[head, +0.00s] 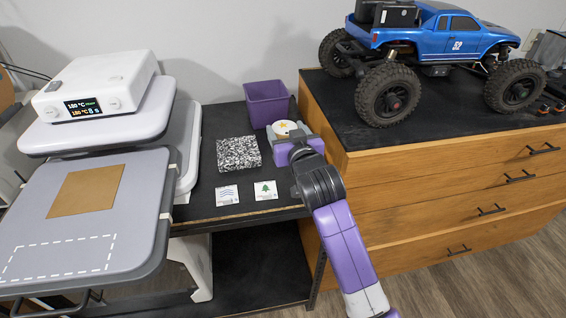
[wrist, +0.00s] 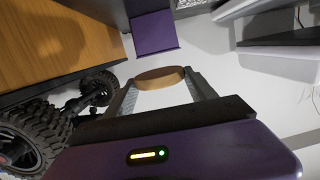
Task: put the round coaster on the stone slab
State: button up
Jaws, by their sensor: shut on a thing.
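The round coaster (head: 284,127) has a white face with a yellow star, seen in the head view. In the wrist view the coaster (wrist: 160,73) shows a brown, cork-like side. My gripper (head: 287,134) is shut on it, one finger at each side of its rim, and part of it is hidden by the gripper. The stone slab (head: 238,153) is a speckled black-and-white square on the black tabletop, to the left of my gripper and apart from the coaster. Its top is bare.
A purple bin (head: 267,103) stands behind my gripper. Two square cards, one with waves (head: 227,195) and one with a tree (head: 265,190), lie in front of the slab. A heat press (head: 100,90) stands left. A wooden cabinet (head: 440,180) bearing a blue crawler (head: 440,40) stands right.

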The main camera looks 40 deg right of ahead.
aim_at(285, 173)
notch_tip(285, 173, down, 13)
jog(key=shift+a+f, duration=0.1)
jog(key=shift+f, duration=0.1)
dwell(0.3)
jog(key=shift+f+b, duration=0.15)
jog(key=shift+b, duration=0.3)
jog(key=o, duration=1.3)
jog(key=shift+o, duration=0.2)
